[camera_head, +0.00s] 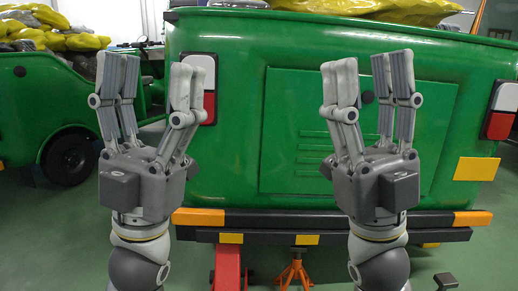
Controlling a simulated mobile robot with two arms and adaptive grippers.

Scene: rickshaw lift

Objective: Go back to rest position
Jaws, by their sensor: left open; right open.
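My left gripper (147,85) is open and empty, raised upright with its fingers pointing up, in front of the left part of the green rickshaw (235,75). My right gripper (370,85) is also open, empty and upright, in front of the rickshaw's right half. Both grippers stand at about the same height, and neither is seen holding anything. They cover parts of the rickshaw's rear panel and bumper.
The rickshaw has a dark bumper (290,217) with orange ends. Below it are an orange jack stand (294,270) and a red jack (227,268). Another green vehicle (38,115) stands at the left with yellow and grey sacks (75,42). Green floor shows at lower left.

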